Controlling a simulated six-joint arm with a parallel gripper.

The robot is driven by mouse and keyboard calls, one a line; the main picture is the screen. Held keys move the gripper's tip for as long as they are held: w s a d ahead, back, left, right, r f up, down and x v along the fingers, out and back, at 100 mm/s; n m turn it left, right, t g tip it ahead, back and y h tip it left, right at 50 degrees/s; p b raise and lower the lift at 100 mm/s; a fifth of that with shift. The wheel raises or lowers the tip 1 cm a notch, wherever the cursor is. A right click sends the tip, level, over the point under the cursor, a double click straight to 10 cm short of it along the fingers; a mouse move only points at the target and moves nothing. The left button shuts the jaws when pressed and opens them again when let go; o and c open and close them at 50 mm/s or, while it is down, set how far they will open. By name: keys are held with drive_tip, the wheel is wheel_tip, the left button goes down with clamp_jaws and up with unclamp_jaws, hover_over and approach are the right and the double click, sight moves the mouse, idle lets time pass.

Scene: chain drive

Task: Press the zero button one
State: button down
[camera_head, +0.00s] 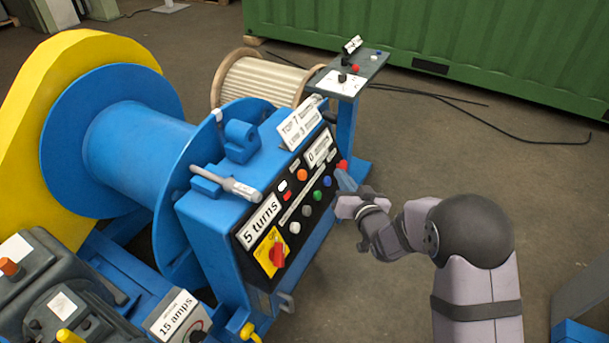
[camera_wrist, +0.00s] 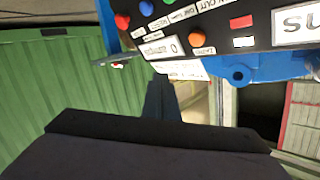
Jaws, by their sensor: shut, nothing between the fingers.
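The control panel (camera_head: 290,192) is a black plate on the sloping face of the blue machine. An orange button (camera_head: 302,175) sits on it beside the white counter display (camera_head: 318,153), which reads 0. In the wrist view the panel appears upside down, with the orange button (camera_wrist: 197,39) next to a small label too small to read surely, and the display (camera_wrist: 161,48) beside it. My gripper (camera_head: 344,181) is shut and empty, to the right of the panel near the red knob (camera_head: 342,166). In the wrist view its fingers (camera_wrist: 160,98) point toward the display side; contact is not visible.
Blue (camera_head: 327,181) and green (camera_head: 318,196) buttons, grey ones and a red rotary switch (camera_head: 277,254) share the panel. A paper sign (camera_head: 299,122) stands above it. A small stand (camera_head: 345,85) is behind. Open floor lies to the right.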

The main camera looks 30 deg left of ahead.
sight(302, 175)
drive_tip(key=a+f+b, duration=0.4)
drive_tip(key=a, duration=0.4)
idle(0.5)
idle(2.1)
drive_tip(key=shift+a+f+b, duration=0.2)
drive_tip(key=shift+a+b, duration=0.1)
drive_tip(key=shift+b, duration=0.1)
drive_tip(key=shift+a+f+b, duration=0.2)
drive_tip(key=shift+a+b, duration=0.2)
drive_tip(key=shift+a, duration=0.1)
idle(0.8)
drive_tip(key=shift+d, duration=0.15)
idle(0.7)
drive_tip(key=shift+d+r+p, duration=0.3)
drive_tip(key=shift+d+r, duration=0.1)
drive_tip(key=shift+d, duration=0.3)
